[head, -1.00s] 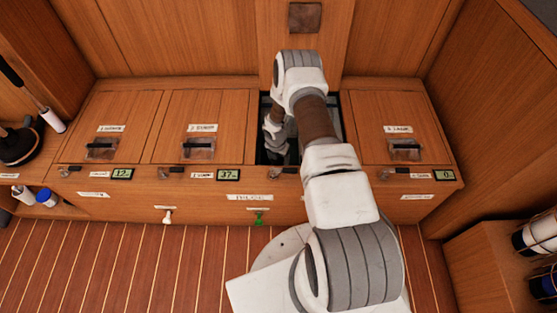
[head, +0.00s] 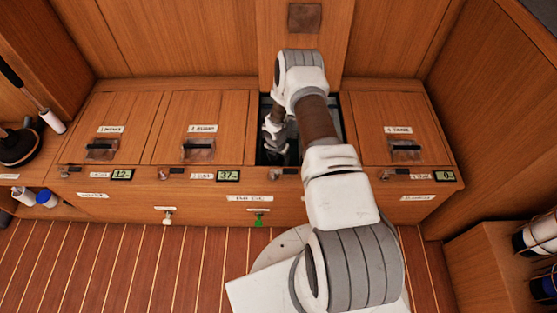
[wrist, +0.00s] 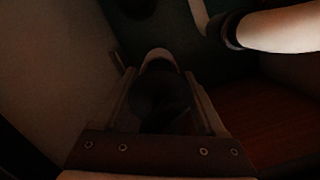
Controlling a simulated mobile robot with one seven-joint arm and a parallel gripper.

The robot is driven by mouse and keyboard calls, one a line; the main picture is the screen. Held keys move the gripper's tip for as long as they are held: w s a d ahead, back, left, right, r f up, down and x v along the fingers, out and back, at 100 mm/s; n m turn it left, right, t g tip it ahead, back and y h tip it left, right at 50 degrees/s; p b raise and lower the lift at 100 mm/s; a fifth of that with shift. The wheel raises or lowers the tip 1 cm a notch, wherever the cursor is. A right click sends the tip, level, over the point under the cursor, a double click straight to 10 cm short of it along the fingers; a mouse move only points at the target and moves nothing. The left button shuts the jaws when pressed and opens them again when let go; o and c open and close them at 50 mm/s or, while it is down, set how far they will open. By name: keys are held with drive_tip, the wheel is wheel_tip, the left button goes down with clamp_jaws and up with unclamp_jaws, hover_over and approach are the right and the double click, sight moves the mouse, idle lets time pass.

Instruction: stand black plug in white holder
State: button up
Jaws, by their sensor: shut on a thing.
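My gripper (wrist: 158,78) shows in the wrist view, its two fingers shut on a dark rounded thing, which looks like the black plug (wrist: 158,95). A pale rounded edge, perhaps the white holder (wrist: 158,56), shows just beyond the plug, between the fingertips. The picture is too dark to tell whether the plug is in it, touching it or apart from it. In the head view my arm reaches down into an open, dark compartment (head: 267,158) in the wooden bench, and my fingers and the plug are hidden there.
A thick white tube with a dark collar (wrist: 265,30) crosses the upper right of the wrist view. A pale wall is on the left. Closed wooden lids (head: 202,118) flank the opening in the head view. A green key-like thing (head: 259,220) hangs on the bench front.

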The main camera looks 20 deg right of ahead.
drive_tip(key=o, duration=1.5)
drive_tip(key=shift+r+p, duration=2.1)
drive_tip(key=shift+r, duration=1.4)
